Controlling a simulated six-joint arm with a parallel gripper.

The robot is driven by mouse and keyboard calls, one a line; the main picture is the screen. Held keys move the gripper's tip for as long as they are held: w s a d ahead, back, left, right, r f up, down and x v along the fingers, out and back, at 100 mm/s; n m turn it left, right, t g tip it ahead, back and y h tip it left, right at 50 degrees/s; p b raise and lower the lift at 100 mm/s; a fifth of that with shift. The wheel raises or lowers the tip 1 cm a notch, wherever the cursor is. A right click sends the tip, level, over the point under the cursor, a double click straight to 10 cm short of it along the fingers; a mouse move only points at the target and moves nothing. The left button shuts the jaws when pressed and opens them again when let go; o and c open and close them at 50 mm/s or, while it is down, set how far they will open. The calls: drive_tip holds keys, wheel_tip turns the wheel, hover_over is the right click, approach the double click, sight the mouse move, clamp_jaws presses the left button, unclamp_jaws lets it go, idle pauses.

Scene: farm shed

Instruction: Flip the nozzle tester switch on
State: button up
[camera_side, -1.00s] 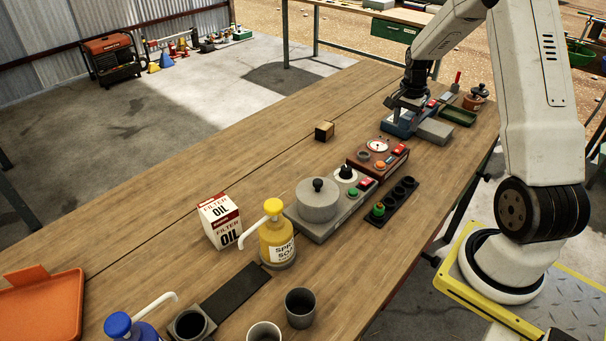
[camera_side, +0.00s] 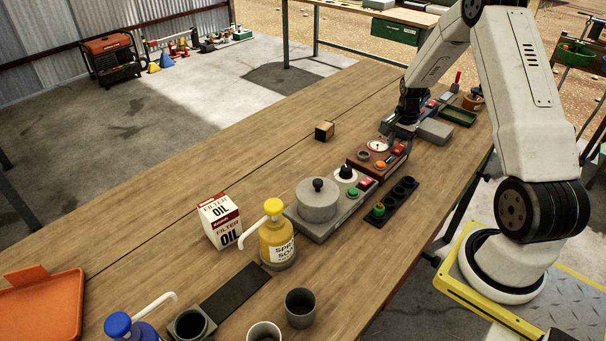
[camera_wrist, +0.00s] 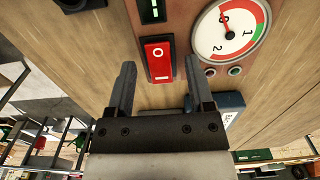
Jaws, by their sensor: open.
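The nozzle tester seems to be the red-brown box (camera_side: 366,163) on the bench, with a round white gauge and a red switch (camera_side: 398,149) on top. In the wrist view the red rocker switch (camera_wrist: 158,58) carries an O mark and an I mark. The gauge (camera_wrist: 231,28) is right of it. My gripper (camera_wrist: 162,74) is open and empty, with one finger on each side of the switch's lower end in that picture. In the side view my gripper (camera_side: 397,133) is at the far end of the red-brown box; contact cannot be told.
A grey unit (camera_side: 317,228) with a round pot stands left of the box. A dark tray (camera_side: 378,219) with round wells lies in front. A grey block (camera_side: 435,131) is right of my gripper. A small wooden block (camera_side: 324,131) stands behind. The bench's back left is clear.

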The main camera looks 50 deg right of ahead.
drive_tip(key=shift+c, duration=0.2)
clamp_jaws()
drive_tip(key=shift+d+y, duration=0.1)
drive_tip(key=shift+y, duration=0.2)
drive_tip(key=shift+d+f+y, duration=0.1)
drive_tip(key=shift+d+y, duration=0.1)
drive_tip(key=shift+y, duration=0.8)
drive_tip(key=shift+d+y, duration=0.15)
drive_tip(key=shift+y, duration=0.85)
